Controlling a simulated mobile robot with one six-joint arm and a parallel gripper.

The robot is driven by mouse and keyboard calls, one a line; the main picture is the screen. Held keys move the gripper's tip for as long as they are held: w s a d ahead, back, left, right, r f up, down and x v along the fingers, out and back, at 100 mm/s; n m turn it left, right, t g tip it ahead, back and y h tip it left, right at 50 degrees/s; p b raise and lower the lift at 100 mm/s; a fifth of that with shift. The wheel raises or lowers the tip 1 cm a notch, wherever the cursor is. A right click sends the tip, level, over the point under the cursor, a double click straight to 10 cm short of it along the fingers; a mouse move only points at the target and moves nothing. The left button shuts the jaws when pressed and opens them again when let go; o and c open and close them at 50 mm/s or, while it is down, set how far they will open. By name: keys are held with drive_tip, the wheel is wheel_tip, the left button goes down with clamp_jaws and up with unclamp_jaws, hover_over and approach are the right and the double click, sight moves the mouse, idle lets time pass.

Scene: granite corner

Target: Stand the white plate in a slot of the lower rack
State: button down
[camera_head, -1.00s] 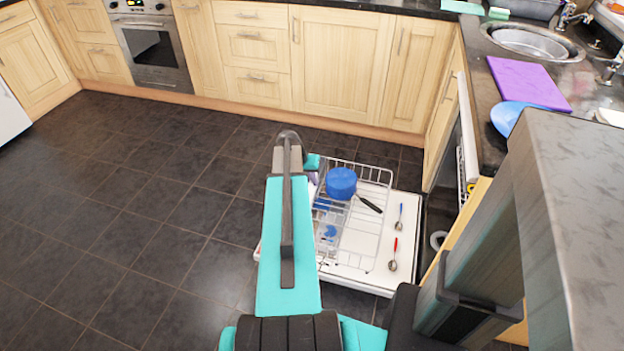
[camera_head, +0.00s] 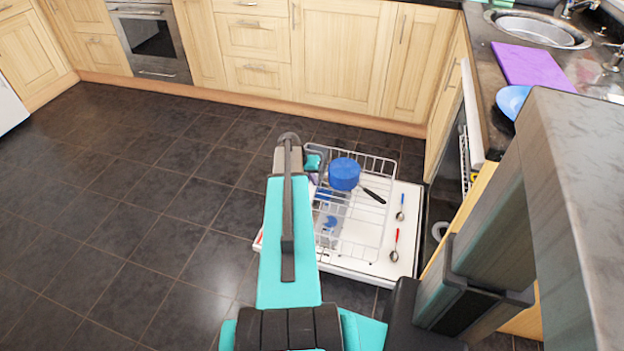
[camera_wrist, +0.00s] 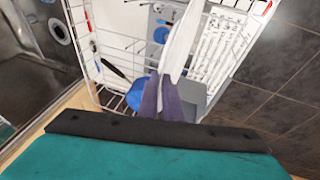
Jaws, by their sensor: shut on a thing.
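The white plate (camera_wrist: 181,42) shows nearly edge-on in the wrist view, upright between the fingers of my gripper (camera_wrist: 165,90), which is shut on it. The plate is over the white wire lower rack (camera_head: 368,215), which also shows in the wrist view (camera_wrist: 108,95). In the head view my own arm hides the plate and most of the gripper. I cannot tell whether the plate's lower edge touches the rack or sits in a slot.
A blue pan (camera_head: 344,174) with a black handle is in the rack. A blue-handled spoon (camera_head: 401,207) and a red-handled spoon (camera_head: 395,245) lie on the open white dishwasher door (camera_head: 408,225). Cabinets (camera_head: 340,60) stand behind. The tiled floor (camera_head: 130,220) at left is clear.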

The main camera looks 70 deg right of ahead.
drive_tip(key=shift+f+b, duration=0.85)
drive_tip(key=shift+f, duration=1.4)
drive_tip(key=c, duration=1.9)
unclamp_jaws()
drive_tip(key=shift+o, duration=0.2)
drive_tip(key=shift+r, duration=0.1)
drive_tip(key=p+v, duration=0.1)
drive_tip(key=v, duration=1.2)
drive_tip(key=shift+a+r, duration=0.15)
drive_tip(key=shift+r, duration=0.1)
